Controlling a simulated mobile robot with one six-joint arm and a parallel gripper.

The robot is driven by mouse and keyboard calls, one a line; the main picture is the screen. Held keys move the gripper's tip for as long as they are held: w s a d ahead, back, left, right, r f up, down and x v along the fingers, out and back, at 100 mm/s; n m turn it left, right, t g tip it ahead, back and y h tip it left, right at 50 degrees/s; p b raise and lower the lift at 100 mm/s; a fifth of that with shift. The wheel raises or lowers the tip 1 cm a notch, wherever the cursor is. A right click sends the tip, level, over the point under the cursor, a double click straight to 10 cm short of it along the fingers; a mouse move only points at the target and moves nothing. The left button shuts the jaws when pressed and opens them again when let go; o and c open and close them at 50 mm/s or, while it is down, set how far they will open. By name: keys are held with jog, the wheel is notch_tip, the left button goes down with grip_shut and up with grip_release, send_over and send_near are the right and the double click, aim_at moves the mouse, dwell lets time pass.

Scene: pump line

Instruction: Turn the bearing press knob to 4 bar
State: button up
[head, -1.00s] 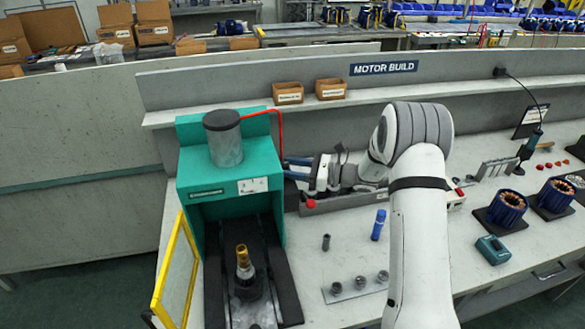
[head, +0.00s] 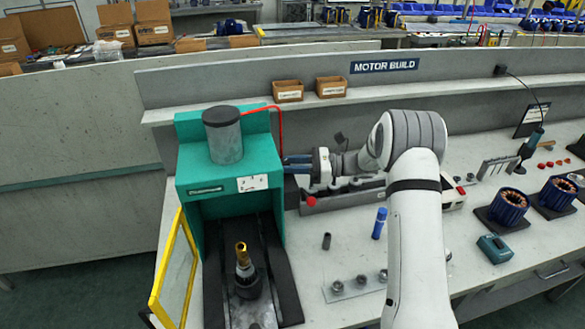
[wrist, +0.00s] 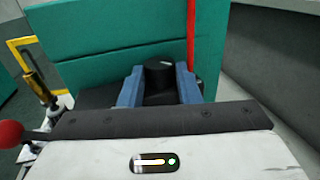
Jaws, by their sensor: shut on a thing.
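The bearing press (head: 240,160) is a teal frame with a grey cylinder on top, left of centre in the head view. Its black knob (wrist: 160,80) is on the press's side and shows in the wrist view with a light pointer mark on its face. My gripper (wrist: 160,88) has its two blue fingers on either side of the knob, shut on it. In the head view my gripper (head: 297,165) reaches the right side of the press, and the knob is hidden there. The scale around the knob cannot be read.
A red air hose (head: 262,108) rises beside the press. A yellow-framed guard (head: 175,270) stands open at the left. A red ball-ended lever (head: 311,201) is close below my gripper. A blue marker (head: 379,223) and small metal parts stand on the bench.

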jog(key=n+g+h, duration=0.1)
jog(key=n+g, duration=0.1)
jog(key=g, duration=0.1)
jog(key=w+n+g, duration=0.1)
jog(key=n+g, duration=0.1)
jog(key=g, duration=0.2)
jog(key=shift+a+n+h+b, duration=0.1)
jog(key=shift+n+h+b, duration=0.2)
jog(key=shift+n+h, duration=0.1)
jog(key=shift+w+g, duration=0.1)
jog(key=shift+g, duration=0.3)
jog(key=o, duration=1)
